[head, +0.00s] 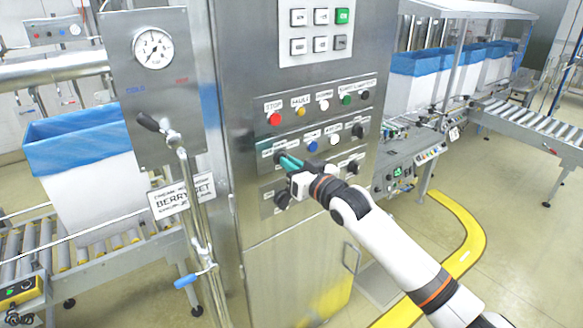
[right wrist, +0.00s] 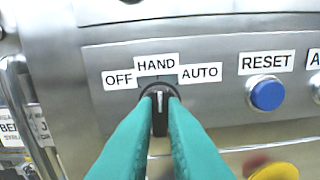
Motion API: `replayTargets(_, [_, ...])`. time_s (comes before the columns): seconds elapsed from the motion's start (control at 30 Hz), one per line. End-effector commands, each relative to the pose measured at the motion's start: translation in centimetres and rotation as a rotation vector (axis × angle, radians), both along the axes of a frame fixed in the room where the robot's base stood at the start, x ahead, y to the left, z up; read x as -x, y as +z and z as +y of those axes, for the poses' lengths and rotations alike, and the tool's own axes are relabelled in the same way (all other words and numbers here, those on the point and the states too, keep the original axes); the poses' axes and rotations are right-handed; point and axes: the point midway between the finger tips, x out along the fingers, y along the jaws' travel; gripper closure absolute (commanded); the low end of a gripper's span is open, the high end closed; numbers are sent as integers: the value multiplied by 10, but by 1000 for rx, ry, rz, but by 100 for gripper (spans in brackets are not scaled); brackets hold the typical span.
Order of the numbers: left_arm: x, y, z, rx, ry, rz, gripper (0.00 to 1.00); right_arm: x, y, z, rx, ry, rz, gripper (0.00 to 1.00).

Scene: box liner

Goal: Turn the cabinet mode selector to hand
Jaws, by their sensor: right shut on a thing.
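The cabinet mode selector (right wrist: 159,118) is a black rotary knob with a white pointer line, below the labels OFF, HAND and AUTO in the right wrist view. Its line stands upright, toward the middle label HAND (right wrist: 156,64). My right gripper (right wrist: 160,102) has its two teal fingers on either side of the knob, shut on it. In the head view, my right gripper (head: 284,160) reaches the left end of the middle control row and mostly hides the selector. My left gripper is in neither view.
A blue RESET button (right wrist: 267,93) sits right of the selector. Red, yellow, white and green buttons fill the row above, including the red stop button (head: 274,119).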

Motion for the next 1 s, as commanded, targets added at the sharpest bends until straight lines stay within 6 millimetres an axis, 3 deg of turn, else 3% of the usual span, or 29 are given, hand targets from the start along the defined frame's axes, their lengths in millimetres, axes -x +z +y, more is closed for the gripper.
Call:
replayTargets(0.7, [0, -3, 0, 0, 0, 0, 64, 0, -1, 0, 70, -1, -47, 100])
replayTargets(0.73, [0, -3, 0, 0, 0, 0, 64, 0, -1, 0, 70, -1, -47, 86])
replayTargets(0.83, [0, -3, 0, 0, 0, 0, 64, 0, -1, 0, 68, -1, -47, 70])
replayTargets(1.0, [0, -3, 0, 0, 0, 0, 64, 0, -1, 0, 68, 0, -48, 67])
